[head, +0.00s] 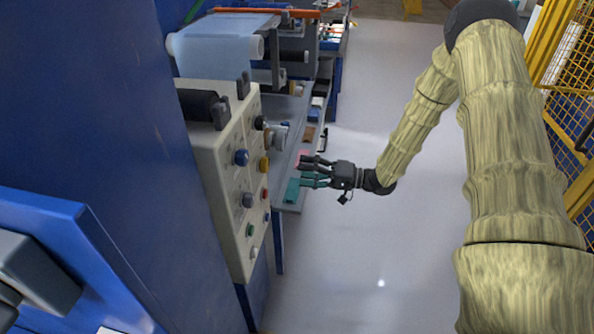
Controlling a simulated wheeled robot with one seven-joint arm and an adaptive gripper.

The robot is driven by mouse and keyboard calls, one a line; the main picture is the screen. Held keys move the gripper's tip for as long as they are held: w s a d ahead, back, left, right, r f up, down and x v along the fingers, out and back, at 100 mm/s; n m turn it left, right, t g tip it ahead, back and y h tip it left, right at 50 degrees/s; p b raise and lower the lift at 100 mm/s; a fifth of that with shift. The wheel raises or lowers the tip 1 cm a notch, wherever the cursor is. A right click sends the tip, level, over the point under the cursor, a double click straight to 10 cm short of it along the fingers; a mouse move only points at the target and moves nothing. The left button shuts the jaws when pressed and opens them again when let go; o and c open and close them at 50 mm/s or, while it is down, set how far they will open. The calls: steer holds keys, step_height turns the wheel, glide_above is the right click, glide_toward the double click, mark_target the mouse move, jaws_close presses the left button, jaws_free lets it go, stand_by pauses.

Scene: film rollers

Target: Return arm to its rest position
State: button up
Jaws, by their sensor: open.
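My arm (513,140) reaches from the right side of the head view, bends at the top right, and comes back down to the left. My gripper (303,173) is at the middle of the view, pointing left, with its fingers apart and nothing visible between them. It appears over or beside the end of a grey shelf, near a teal item (291,190) and a pink item (302,157). I cannot tell whether the fingers touch either one.
A control panel (228,190) with several coloured knobs stands left of my gripper. A film roll (217,47) is above it, and blue machine walls (100,120) fill the left. A yellow mesh fence (572,80) stands far right. Pale floor (370,250) between is clear.

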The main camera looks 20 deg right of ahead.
steer(key=shift+s+d, duration=0.1)
stand_by(0.4)
steer(key=s+a+f+g+h, duration=0.1)
steer(key=s+a+f+h, duration=0.4)
steer(key=f, duration=0.5)
steer(key=s+a+f+g+h, duration=0.1)
steer(key=s+a+f+h, duration=0.4)
steer(key=f, duration=0.5)
steer(key=s+f+n+g+h, duration=0.1)
steer(key=s+f+g, duration=0.1)
steer(key=s, duration=0.8)
steer(key=s+f+n+g+h, duration=0.1)
steer(key=s+f+g+h, duration=0.1)
steer(key=s, duration=0.9)
steer(key=s+f+n+g+h, duration=0.1)
steer(key=s+f+g, duration=0.3)
steer(key=s, duration=0.6)
steer(key=shift+s+d+f+h, duration=0.15)
steer(key=shift+d+f+h, duration=0.1)
steer(key=shift+h, duration=0.25)
